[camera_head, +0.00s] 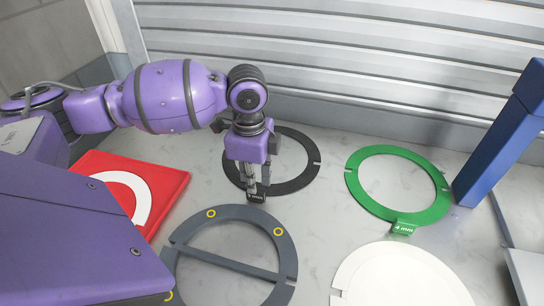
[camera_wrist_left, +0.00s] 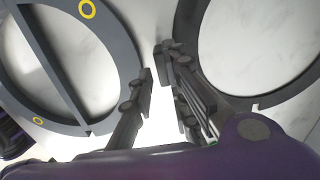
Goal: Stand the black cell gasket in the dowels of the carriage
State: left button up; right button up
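The black cell gasket (camera_head: 309,178) is a flat ring with a small tab (camera_head: 257,195) on its near side, lying on the light worktop. In the left wrist view its dark ring (camera_wrist_left: 190,28) arcs at the right. My left gripper (camera_head: 250,187) points down over the ring's near edge, fingertips close to the tab. In the left wrist view its fingers (camera_wrist_left: 156,62) stand apart with bare worktop between them. I cannot tell whether a finger touches the tab. My right gripper is not in view. I cannot make out the carriage or its dowels.
A grey ring with a crossbar and yellow circles (camera_head: 284,240) lies in front. A red tray (camera_head: 174,188) holds a white ring at left. A blue post (camera_head: 492,150) stands right.

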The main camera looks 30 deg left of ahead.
aim_at(256, 199)
pick_arm(q)
notch_tip(256, 199, down, 4)
jog(key=shift+w+d+r, duration=0.1)
jog(key=shift+f, duration=0.55)
grip_shut()
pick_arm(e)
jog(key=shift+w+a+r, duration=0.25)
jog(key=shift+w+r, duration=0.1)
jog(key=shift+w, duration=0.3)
pick_arm(q)
jog(key=shift+w+r, duration=0.1)
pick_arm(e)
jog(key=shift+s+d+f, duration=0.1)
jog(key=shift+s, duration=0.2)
